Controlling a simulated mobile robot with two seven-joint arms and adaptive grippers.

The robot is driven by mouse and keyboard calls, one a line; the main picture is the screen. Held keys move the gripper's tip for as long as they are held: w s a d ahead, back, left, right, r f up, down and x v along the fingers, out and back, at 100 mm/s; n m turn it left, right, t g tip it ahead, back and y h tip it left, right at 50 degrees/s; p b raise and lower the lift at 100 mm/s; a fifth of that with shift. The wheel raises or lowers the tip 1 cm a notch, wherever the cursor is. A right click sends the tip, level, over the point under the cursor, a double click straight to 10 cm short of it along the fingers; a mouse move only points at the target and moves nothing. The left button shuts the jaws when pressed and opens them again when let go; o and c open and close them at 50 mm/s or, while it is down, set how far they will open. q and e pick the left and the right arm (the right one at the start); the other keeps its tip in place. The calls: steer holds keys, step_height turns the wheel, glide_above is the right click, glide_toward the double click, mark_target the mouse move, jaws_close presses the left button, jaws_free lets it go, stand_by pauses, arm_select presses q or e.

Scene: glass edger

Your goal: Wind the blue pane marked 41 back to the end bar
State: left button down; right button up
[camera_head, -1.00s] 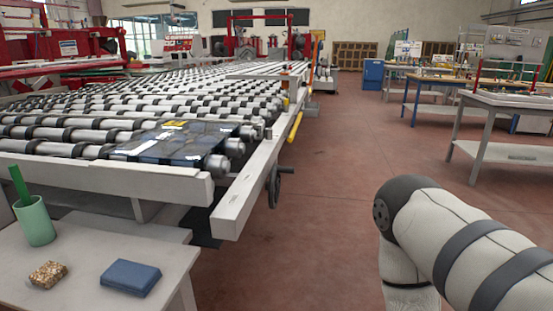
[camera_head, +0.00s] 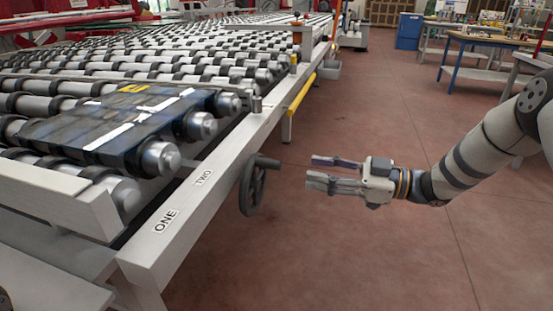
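The dark blue pane (camera_head: 75,132) lies flat on the conveyor rollers near their front end. It carries white strips and a yellow mark (camera_head: 133,88); its number is too small to read. The white end bar (camera_head: 55,188) crosses the near end, with a gap between it and the pane. A dark handwheel (camera_head: 254,184) sits on the outer side of the side rail. My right gripper (camera_head: 333,173) is right of the handwheel, fingers apart and pointing left at it, empty and not touching. My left gripper is out of view.
The pale side rail (camera_head: 222,164) bears labels ONE (camera_head: 166,220) and TWO (camera_head: 203,178). A yellow bar (camera_head: 301,94) runs along it further back. The red floor right of the conveyor is clear; workbenches (camera_head: 487,42) stand at the back right.

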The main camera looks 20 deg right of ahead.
mark_target(272, 164)
steer(key=x, duration=1)
steer(key=shift+w+a, duration=0.1)
steer(key=shift+a, duration=0.2)
jaws_close()
